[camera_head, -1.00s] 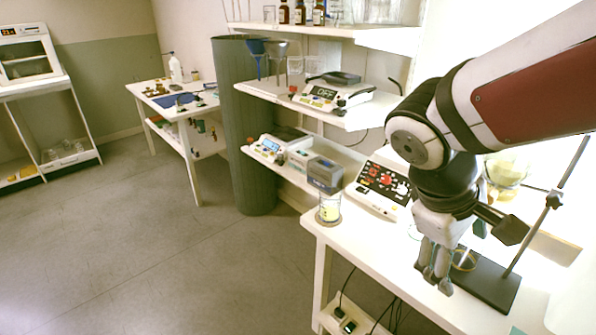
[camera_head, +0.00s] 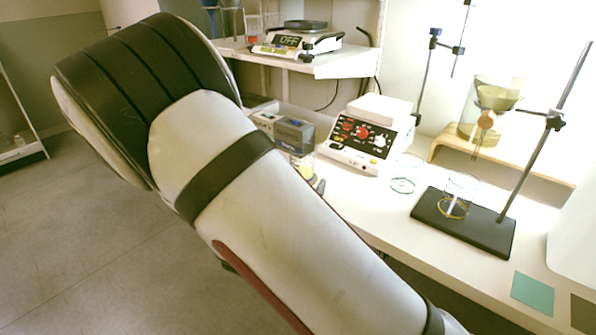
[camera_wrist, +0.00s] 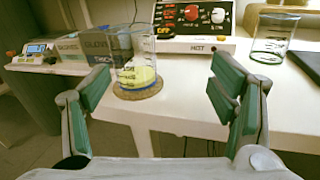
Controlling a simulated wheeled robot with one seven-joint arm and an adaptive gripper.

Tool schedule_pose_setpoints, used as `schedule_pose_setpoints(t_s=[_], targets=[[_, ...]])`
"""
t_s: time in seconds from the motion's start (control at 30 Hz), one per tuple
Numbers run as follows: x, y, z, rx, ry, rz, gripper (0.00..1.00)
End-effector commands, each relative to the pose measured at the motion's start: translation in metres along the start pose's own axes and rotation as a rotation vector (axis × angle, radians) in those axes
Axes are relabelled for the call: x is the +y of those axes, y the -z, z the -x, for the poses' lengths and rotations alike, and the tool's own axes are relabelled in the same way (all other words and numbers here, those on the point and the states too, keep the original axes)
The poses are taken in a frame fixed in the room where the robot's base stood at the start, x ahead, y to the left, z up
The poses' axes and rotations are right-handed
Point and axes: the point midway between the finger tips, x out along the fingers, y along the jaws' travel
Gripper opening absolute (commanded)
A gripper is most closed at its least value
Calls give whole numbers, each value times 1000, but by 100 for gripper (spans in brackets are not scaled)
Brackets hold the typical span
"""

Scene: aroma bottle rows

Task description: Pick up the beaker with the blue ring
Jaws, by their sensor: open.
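A clear glass beaker with a blue-green ring at its base (camera_head: 402,184) stands on the white bench in the head view. It also shows in the wrist view (camera_wrist: 270,44), upright at the upper right, beyond my right finger. My gripper (camera_wrist: 158,92) is open and empty, its two green-padded fingers spread wide. Between and beyond the fingers stands another beaker with yellow contents (camera_wrist: 138,70) on a cork mat (camera_wrist: 138,92), near the bench edge. In the head view my arm hides the gripper and partly covers that yellow beaker (camera_head: 305,168).
A third beaker with a yellowish ring (camera_head: 456,196) stands on a black stand base (camera_head: 470,232) with a slanted rod. A hotplate (camera_head: 368,135) and grey boxes (camera_head: 293,133) stand behind. A teal square (camera_head: 533,293) lies at right. The bench front is mostly clear.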

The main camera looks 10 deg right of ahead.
Motion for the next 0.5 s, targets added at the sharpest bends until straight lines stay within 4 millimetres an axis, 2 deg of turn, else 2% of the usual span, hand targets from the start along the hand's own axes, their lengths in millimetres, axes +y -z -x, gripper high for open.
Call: schedule_pose_setpoints(t_s=[0.03,0.1,0.23,0.5], targets=[[11,14,2,-7,-43,34,78],[20,23,4,-13,-83,64,78],[28,29,1,-18,-112,84,78],[32,29,-46,-18,-110,83,78]])
